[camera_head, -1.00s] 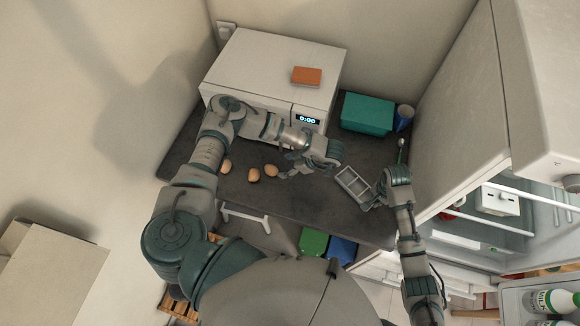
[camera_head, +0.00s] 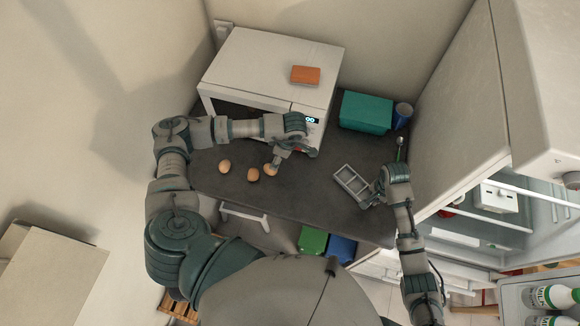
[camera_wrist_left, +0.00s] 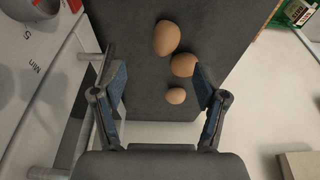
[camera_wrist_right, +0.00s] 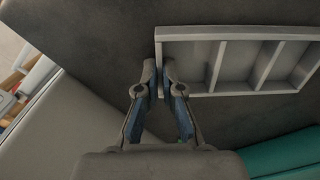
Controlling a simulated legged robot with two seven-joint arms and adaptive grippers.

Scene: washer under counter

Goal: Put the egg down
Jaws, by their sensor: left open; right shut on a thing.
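Three brown eggs lie on the dark counter in the head view: a left egg (camera_head: 225,166), a middle egg (camera_head: 253,175) and a right egg (camera_head: 270,170). My left gripper (camera_head: 277,163) is open and empty, close by the right egg. My right gripper (camera_wrist_right: 160,72) is shut on the rim of a pale compartment tray (camera_head: 351,181). The tray's compartments look empty.
A white microwave (camera_head: 265,65) with an orange block (camera_head: 305,75) on top stands behind the left arm. A teal box (camera_head: 366,112) and a blue cup (camera_head: 402,114) stand at the back right. The fridge (camera_head: 505,215) is open on the right. Bare counter lies between eggs and tray.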

